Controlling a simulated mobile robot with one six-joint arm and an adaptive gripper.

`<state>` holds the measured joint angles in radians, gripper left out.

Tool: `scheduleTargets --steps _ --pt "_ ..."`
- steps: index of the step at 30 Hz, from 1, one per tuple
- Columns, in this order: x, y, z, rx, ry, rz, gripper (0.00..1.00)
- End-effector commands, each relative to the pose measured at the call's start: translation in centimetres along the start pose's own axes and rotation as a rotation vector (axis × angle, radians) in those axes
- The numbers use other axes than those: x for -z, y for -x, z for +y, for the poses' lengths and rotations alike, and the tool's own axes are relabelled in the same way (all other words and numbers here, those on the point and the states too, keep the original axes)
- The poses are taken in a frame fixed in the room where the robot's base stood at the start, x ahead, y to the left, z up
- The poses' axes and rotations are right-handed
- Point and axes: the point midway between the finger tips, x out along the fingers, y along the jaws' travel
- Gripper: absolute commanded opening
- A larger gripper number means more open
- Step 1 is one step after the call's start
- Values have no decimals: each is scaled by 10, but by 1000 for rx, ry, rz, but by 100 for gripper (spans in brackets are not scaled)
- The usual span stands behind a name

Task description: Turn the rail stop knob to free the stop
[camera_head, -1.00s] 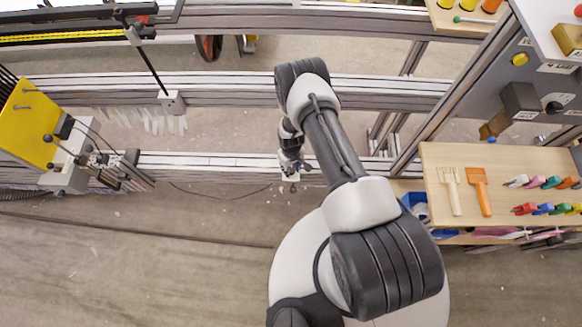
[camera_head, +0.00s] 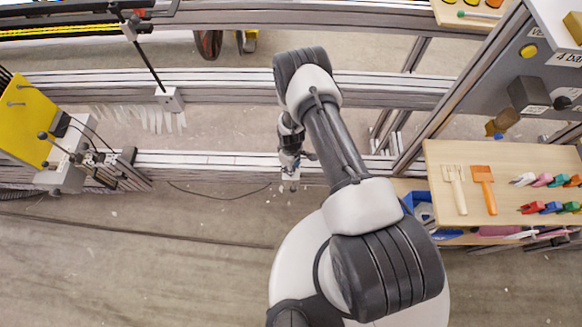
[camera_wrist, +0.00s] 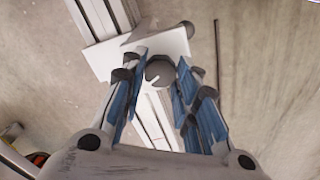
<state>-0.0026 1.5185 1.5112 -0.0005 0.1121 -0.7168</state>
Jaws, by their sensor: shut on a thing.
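The rail stop is a pale block on the front rail, seen in the wrist view as a white plate (camera_wrist: 112,52) across the rail. Its round dark grey knob (camera_wrist: 160,71) sits between the fingers of my gripper (camera_wrist: 158,80), which is shut on it with blue-lined fingers on either side. The knob itself is hidden there by my gripper.
The front rail (camera_head: 220,162) runs left to a machine with a yellow plate (camera_head: 28,118). A wooden shelf (camera_head: 520,160) with brushes and coloured clips stands to the right. A dark cable (camera_head: 215,195) hangs below the rail. The floor in front is clear.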

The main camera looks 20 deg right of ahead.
Motion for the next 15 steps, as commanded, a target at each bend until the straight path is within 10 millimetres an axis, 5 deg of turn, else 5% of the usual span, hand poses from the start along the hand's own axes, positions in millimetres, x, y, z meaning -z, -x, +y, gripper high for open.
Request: scheduleTargets --steps 15 --pt "0 -2 -1 0 489 0 4"
